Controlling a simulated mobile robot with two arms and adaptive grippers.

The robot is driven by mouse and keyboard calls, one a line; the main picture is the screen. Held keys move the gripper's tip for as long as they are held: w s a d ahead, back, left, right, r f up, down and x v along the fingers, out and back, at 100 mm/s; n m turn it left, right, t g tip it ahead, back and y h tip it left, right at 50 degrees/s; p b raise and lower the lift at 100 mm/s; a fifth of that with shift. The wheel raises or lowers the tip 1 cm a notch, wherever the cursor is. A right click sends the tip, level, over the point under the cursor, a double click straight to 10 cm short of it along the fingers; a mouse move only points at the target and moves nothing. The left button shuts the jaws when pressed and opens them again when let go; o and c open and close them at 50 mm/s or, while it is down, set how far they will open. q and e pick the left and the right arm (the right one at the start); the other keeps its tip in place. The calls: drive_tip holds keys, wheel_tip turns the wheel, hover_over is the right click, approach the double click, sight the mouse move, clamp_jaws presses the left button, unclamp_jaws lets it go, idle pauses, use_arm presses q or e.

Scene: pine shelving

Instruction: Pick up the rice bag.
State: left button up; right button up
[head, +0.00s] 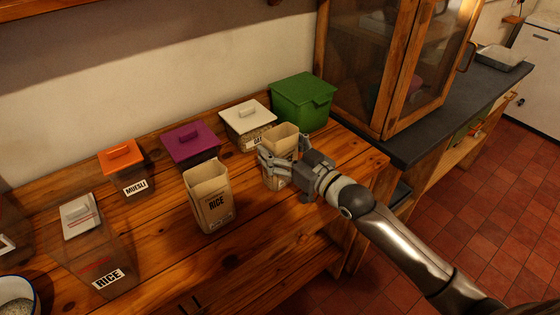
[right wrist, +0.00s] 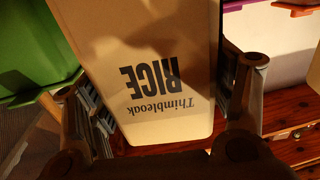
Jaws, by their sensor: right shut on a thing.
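My right gripper (head: 282,167) is shut on an open-topped paper rice bag (head: 279,146), with fingers on both sides of it. In the right wrist view the held bag (right wrist: 140,50) fills the space between the fingers, its "Thimbleoak RICE" print upside down. I cannot tell whether its bottom touches the wooden counter. A second open paper bag marked RICE (head: 209,196) stands upright on the counter to the left, apart from the gripper. My left gripper is not in view.
The wooden counter (head: 158,240) carries a green box (head: 303,98), a white-lidded container (head: 247,122), a purple-lidded one (head: 190,142), an orange-lidded muesli container (head: 122,158) and a clear rice container (head: 95,245). A glazed cabinet (head: 388,60) stands behind right.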

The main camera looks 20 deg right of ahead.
drive_tip(key=shift+r, duration=0.1)
drive_tip(key=shift+c, duration=0.9)
